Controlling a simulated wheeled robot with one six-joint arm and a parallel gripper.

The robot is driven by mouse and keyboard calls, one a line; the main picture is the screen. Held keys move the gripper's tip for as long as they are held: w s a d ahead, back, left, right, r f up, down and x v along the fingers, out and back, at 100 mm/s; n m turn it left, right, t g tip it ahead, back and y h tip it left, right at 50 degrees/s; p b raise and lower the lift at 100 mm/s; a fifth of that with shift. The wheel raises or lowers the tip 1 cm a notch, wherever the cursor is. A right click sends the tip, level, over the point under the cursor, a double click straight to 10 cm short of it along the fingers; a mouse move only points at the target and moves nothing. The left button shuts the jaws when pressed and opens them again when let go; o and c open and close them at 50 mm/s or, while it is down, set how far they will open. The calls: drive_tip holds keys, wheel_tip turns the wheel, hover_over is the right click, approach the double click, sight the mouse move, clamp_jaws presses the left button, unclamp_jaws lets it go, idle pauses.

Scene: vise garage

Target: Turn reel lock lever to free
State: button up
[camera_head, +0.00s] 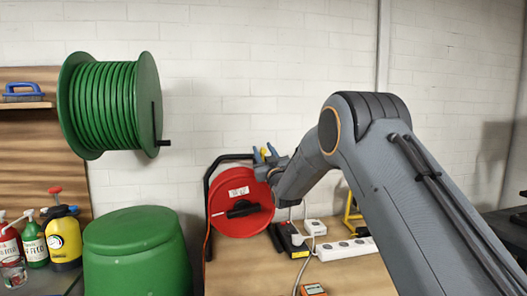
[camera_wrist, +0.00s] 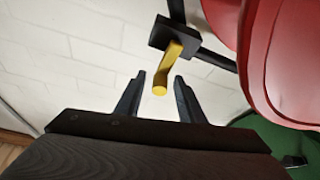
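The lock lever (camera_wrist: 174,62) is a short yellow bent handle on a black block (camera_wrist: 178,36) of the reel's frame. The red reel (camera_head: 228,220) sits in a black stand on the bench, and its red drum (camera_wrist: 288,60) fills the upper right of the wrist view. My gripper (camera_wrist: 160,76) is open, with the lever's rounded yellow end between its two dark fingers. Gaps show on both sides, and depth is hard to judge. In the head view my gripper (camera_head: 265,156) is at the reel's upper right, with a bit of yellow between the fingers.
A green hose reel (camera_head: 110,105) hangs on the wall at left. A green barrel (camera_head: 135,250) and a yellow sprayer (camera_head: 62,240) stand at lower left. A white power strip (camera_head: 345,249) and chargers lie on the bench (camera_head: 240,280) right of the red reel.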

drive_tip(key=shift+c, duration=0.5)
clamp_jaws()
drive_tip(key=shift+n, duration=0.3)
drive_tip(key=a+n+g+y+b, duration=0.1)
drive_tip(key=n+b, duration=0.2)
drive_tip(key=n, duration=0.1)
drive_tip(key=a+f+n+g+y+b, duration=0.1)
drive_tip(key=n+g+b, duration=0.1)
drive_tip(key=n+b, duration=0.1)
drive_tip(key=s+a+f+n+g+y+b, duration=0.1)
drive_tip(key=a+n+g+y+b, duration=0.1)
drive_tip(key=n, duration=0.4)
drive_tip(key=shift+f+b, duration=0.1)
drive_tip(key=shift+b, duration=0.65)
drive_tip(key=shift+s+a+f+n+g+h+b, duration=0.15)
drive_tip(key=shift+f+n+g+b, duration=0.2)
drive_tip(key=shift+n, duration=0.6)
drive_tip(key=shift+a+f+n+g+h+b, duration=0.15)
drive_tip(key=shift+f+n+g+b, duration=0.2)
drive_tip(key=shift+n, duration=0.6)
